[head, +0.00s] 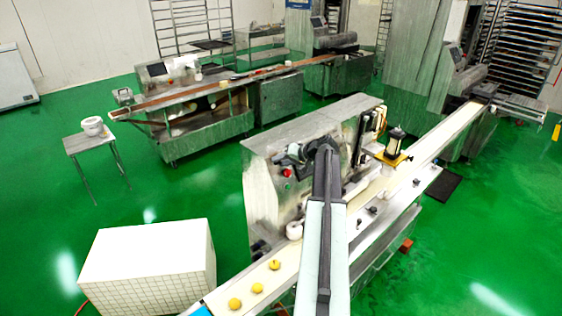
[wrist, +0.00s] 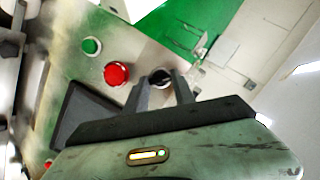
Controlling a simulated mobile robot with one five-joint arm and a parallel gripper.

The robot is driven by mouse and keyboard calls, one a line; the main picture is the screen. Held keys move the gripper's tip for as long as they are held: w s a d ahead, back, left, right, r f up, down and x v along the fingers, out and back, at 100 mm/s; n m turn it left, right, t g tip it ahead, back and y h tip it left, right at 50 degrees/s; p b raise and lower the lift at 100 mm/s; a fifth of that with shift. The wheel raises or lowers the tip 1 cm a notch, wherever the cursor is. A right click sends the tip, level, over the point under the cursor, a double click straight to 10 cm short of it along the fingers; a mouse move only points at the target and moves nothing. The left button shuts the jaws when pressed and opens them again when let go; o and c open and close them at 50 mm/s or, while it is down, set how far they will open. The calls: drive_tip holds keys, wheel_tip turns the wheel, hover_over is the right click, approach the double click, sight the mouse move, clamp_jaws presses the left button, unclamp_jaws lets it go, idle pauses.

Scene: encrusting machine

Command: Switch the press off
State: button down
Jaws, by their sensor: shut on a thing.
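The press is a metal machine (head: 262,190) with a conveyor, and its front panel faces my arm. In the wrist view the panel carries a red button (wrist: 116,74), a green button (wrist: 92,46) and a black rotary knob (wrist: 160,75). My gripper (wrist: 164,84) has its two fingers closed around the knob, one on each side. The fingers partly cover the knob, so its exact turn angle is hard to read. In the head view my gripper (head: 295,154) is at the panel, above the red button (head: 286,172) and the green button (head: 288,186).
A pale conveyor belt (head: 365,195) runs past the press, with several yellow dough balls (head: 257,288) at its near end. A white tiled block (head: 150,265) stands at the lower left. A dark screen-like panel (wrist: 84,115) is close to my fingers. Green floor is open at left.

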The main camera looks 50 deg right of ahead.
idle(0.4)
drive_tip(key=c, duration=1)
unclamp_jaws()
drive_tip(key=shift+c, duration=0.2)
drive_tip(key=shift+s, duration=0.1)
drive_tip(key=p+v, duration=0.4)
drive_tip(key=v, duration=0.3)
drive_tip(key=shift+s+r, duration=0.25)
